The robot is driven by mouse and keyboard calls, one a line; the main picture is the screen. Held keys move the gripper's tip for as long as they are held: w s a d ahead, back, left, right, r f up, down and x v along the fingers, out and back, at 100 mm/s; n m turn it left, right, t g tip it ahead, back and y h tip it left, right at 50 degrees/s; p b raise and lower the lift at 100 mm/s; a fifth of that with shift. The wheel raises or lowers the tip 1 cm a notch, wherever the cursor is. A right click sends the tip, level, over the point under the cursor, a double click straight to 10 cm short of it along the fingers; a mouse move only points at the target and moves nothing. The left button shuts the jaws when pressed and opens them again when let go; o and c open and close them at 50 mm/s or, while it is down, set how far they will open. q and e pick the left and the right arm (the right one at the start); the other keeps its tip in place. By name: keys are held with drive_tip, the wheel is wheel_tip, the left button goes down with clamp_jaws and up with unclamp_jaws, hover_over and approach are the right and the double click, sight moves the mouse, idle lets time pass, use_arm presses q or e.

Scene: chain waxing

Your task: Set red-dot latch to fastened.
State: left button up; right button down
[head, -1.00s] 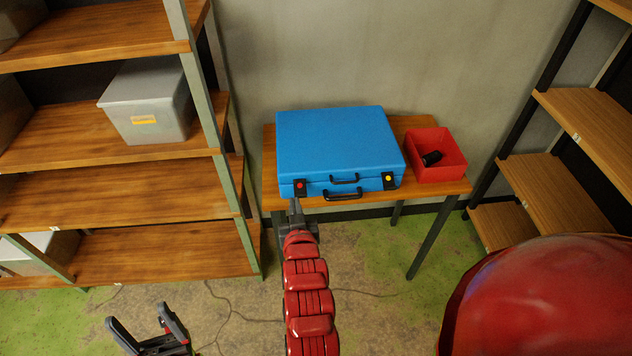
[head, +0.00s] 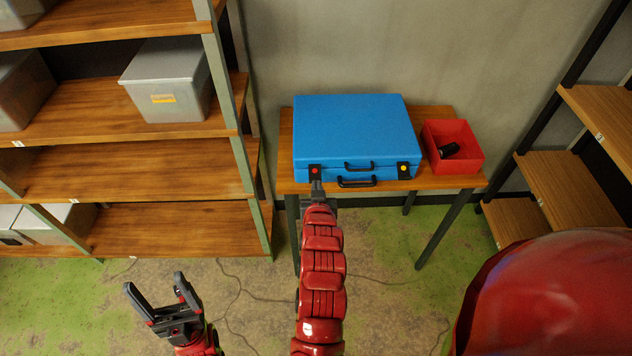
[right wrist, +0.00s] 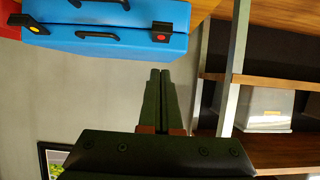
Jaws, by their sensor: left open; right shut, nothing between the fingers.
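The blue case (head: 355,135) lies shut on a wooden table. Its red-dot latch (head: 315,172) is a black tab at the front left; the yellow-dot latch (head: 404,170) is at the front right. I cannot tell for sure whether the red-dot latch is fastened. My right gripper (head: 317,188) is shut and empty, just in front of and below the red-dot latch in the head view. In the right wrist view its fingertips (right wrist: 160,76) point toward the red-dot latch (right wrist: 162,32), with a gap between. My left gripper (head: 160,293) is open and empty, low over the floor.
A red box (head: 470,165) with a black object (head: 449,150) in it stands right of the case. Black handles (head: 357,182) are on the case front. Shelving (head: 150,175) with grey bins (head: 168,85) stands left, more shelving (head: 560,190) right. Cables lie on the floor.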

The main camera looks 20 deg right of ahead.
drive_tip(key=p, duration=0.1)
approach(315, 172)
wheel_tip(315, 172, up, 2)
drive_tip(key=w, duration=0.2)
drive_tip(key=f, duration=0.1)
drive_tip(key=f+p, duration=0.1)
drive_tip(key=f, duration=0.1)
drive_tip(key=shift+w+d+f+p, duration=0.3)
drive_tip(key=shift+w+d+p, duration=0.1)
